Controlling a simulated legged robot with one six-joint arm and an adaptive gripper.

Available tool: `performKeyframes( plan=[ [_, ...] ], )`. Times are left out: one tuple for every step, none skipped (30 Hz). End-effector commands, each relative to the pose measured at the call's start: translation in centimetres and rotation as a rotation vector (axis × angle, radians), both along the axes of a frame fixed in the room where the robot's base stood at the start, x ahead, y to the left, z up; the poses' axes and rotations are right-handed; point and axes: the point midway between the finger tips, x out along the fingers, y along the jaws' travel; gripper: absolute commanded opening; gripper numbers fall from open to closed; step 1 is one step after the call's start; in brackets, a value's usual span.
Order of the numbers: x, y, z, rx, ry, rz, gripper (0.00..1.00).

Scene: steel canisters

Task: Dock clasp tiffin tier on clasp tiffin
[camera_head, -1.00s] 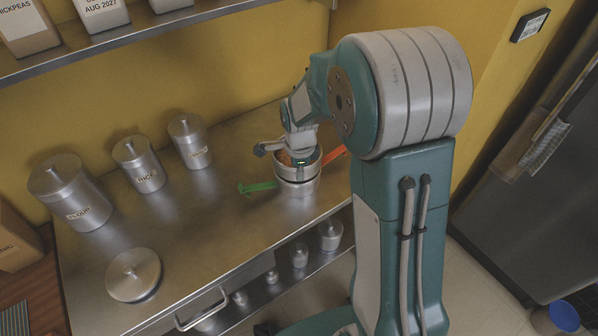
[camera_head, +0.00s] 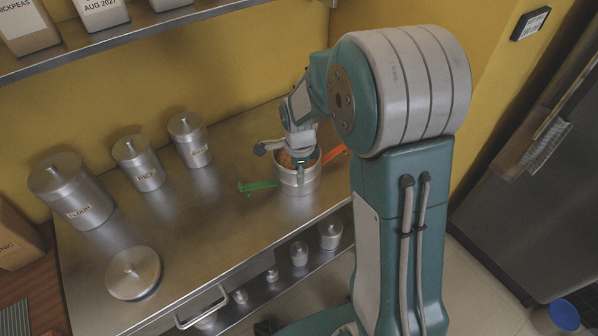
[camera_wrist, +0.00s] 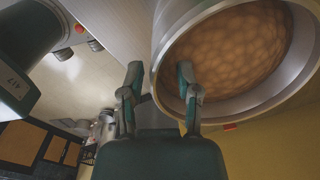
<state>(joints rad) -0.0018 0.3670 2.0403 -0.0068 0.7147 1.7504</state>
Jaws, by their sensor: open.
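The clasp tiffin tier (camera_head: 312,166) is a round steel tier with brown, lumpy food (camera_wrist: 235,48) inside. It sits upright on the clasp tiffin (camera_head: 298,188), with no clear gap between them. A green clasp (camera_head: 257,186) sticks out flat to the left, and an orange-red clasp (camera_head: 335,153) to the right. My gripper (camera_head: 300,161) is at the tier's near rim. In the wrist view its open fingers (camera_wrist: 160,80) stand on either side of the tier's wall, one outside and one over the inside. I cannot tell whether they touch it. The lower tiffin is mostly hidden there.
Lidded steel canisters (camera_head: 72,195), (camera_head: 140,165), (camera_head: 190,142) stand along the back left of the steel counter (camera_head: 215,215). A round lid (camera_head: 133,273) lies at the front left. A shelf (camera_head: 160,27) hangs above. The counter's middle is clear.

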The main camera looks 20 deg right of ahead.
Motion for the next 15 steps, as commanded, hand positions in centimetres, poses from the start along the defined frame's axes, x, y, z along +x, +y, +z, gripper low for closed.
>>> performKeyframes(
  plan=[
    [0.1,0.0,0.7,0.0,-0.005,0.0,0.43],
    [0.1,0.0,1.1,0.0,-0.004,0.0,0.43],
    [0.1,0.0,1.8,0.0,-0.006,0.0,0.43],
    [0.1,0.0,2.4,0.0,-0.006,0.0,0.43],
    [0.1,0.0,3.0,0.0,-0.007,0.0,0.43],
    [0.0,0.0,3.9,0.0,-0.007,0.0,0.43],
    [0.1,0.0,4.6,0.0,-0.008,0.0,0.43],
    [0.0,0.0,5.2,0.0,-0.006,0.0,0.43],
    [0.0,0.0,6.0,0.0,-0.006,0.0,0.43],
    [0.0,0.0,6.7,0.0,-0.007,0.0,0.43],
    [0.0,0.1,7.3,0.0,-0.006,0.0,0.43],
    [0.0,0.1,8.1,0.0,-0.006,0.0,0.43],
    [-0.1,0.1,8.7,0.0,-0.005,0.0,0.43],
    [-0.1,0.1,9.2,0.0,-0.005,0.0,0.43],
    [-0.1,0.1,9.9,0.0,-0.005,0.0,0.43]
  ],
)
